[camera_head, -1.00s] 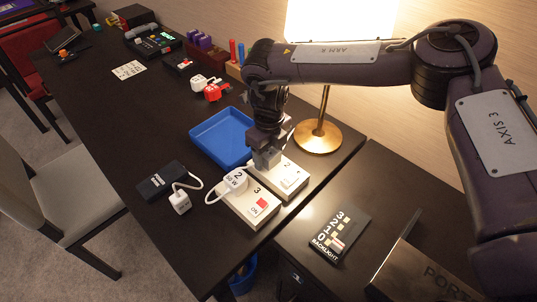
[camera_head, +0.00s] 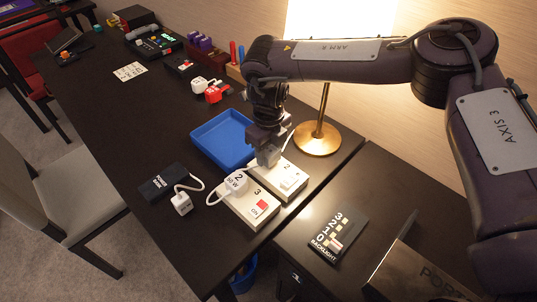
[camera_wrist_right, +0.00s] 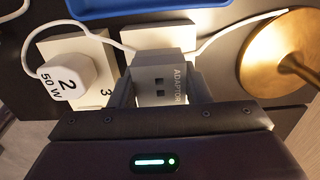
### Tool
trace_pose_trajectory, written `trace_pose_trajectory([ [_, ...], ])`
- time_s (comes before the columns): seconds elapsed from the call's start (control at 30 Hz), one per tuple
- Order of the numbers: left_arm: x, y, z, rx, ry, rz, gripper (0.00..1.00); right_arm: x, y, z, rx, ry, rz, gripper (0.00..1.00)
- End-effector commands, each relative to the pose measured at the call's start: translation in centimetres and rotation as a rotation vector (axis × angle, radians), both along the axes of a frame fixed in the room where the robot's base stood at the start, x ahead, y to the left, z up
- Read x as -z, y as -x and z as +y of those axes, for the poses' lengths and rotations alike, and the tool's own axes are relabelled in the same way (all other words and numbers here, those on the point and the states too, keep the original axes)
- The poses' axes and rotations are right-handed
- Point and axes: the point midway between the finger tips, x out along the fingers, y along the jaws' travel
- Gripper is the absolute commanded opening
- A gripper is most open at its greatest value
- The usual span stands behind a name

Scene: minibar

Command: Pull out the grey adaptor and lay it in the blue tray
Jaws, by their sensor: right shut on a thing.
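My right gripper (camera_head: 268,160) points down over the left end of the far white socket block (camera_head: 291,179). Its fingers are shut on the grey adaptor (camera_wrist_right: 160,82), which carries the word ADAPTOR in the right wrist view. The adaptor is at the block; I cannot tell whether its pins are still in the socket. A white cable runs beside it to the right in the wrist view. The empty blue tray (camera_head: 221,142) lies just behind and left of the gripper; its edge shows in the wrist view (camera_wrist_right: 150,8). My left gripper is out of view.
A white plug marked 2, 50 W (camera_head: 236,184) sits in the near socket block (camera_head: 252,205), close to the gripper. A brass lamp base (camera_head: 317,139) stands right of the gripper. A power bank (camera_head: 163,182) and a white cube charger (camera_head: 182,203) lie left.

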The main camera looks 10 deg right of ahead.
Motion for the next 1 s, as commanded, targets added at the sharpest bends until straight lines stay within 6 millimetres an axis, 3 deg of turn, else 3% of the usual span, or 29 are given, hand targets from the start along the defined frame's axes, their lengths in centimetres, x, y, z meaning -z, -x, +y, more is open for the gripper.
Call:
trace_pose_trajectory([
  [1.0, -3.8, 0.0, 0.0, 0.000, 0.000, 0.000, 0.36, -4.2, 0.0, 0.0, 0.001, 0.000, 0.000, 0.07],
])
